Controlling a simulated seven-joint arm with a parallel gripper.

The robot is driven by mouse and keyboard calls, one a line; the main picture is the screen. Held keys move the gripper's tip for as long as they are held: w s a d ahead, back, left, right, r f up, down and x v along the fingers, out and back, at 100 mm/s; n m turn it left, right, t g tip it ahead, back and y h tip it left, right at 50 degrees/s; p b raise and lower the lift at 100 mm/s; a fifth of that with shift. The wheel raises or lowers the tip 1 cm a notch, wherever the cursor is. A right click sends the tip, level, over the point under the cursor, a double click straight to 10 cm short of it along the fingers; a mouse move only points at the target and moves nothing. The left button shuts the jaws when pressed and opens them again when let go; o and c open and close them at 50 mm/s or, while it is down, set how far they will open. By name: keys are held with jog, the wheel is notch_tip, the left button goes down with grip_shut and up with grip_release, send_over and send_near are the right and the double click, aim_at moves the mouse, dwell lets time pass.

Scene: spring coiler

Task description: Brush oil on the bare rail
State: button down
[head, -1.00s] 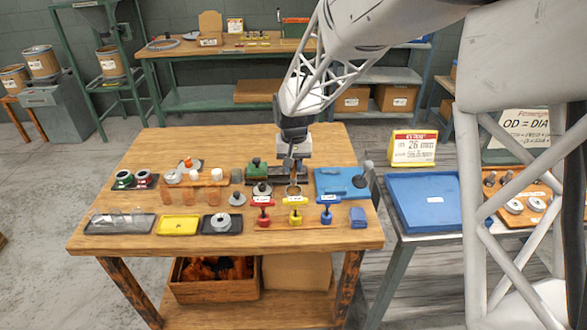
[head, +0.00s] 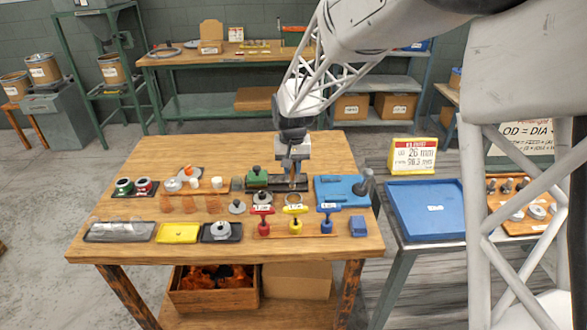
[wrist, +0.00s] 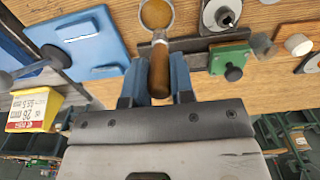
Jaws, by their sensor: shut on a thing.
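My gripper (wrist: 156,85) is shut on the brown wooden handle of a brush (wrist: 159,72), whose metal neck points away from the wrist. In the head view the gripper (head: 294,165) is over the right part of the dark rail (head: 281,184). The brush hangs down there; whether its tip touches the rail cannot be told. A green block (head: 256,177) with a knob sits on the rail's left part, and it also shows in the wrist view (wrist: 228,58). A round dish of amber oil (head: 292,199) stands just in front of the rail; it also shows in the wrist view (wrist: 157,14).
A blue plate (head: 335,188) with a dark-knobbed post lies close on the right. Red, yellow (head: 295,218) and blue T-handled tools stand in front of the dish. Trays (head: 178,233) line the table's front left. The table's back is clear.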

jog(key=w+a+r, duration=0.2)
jog(key=w+a, duration=0.4)
jog(key=w, duration=0.3)
jog(key=shift+w+a, duration=0.2)
jog(key=shift+a, duration=0.1)
jog(key=shift+f, duration=2.6)
jog(key=shift+f, duration=0.5)
dwell(0.5)
jog(key=shift+d, duration=0.2)
jog(key=shift+d, duration=0.65)
jog(key=shift+d+f, duration=0.1)
jog(key=shift+d, duration=0.1)
dwell(0.3)
jog(key=shift+d, duration=0.75)
jog(key=shift+d, duration=0.15)
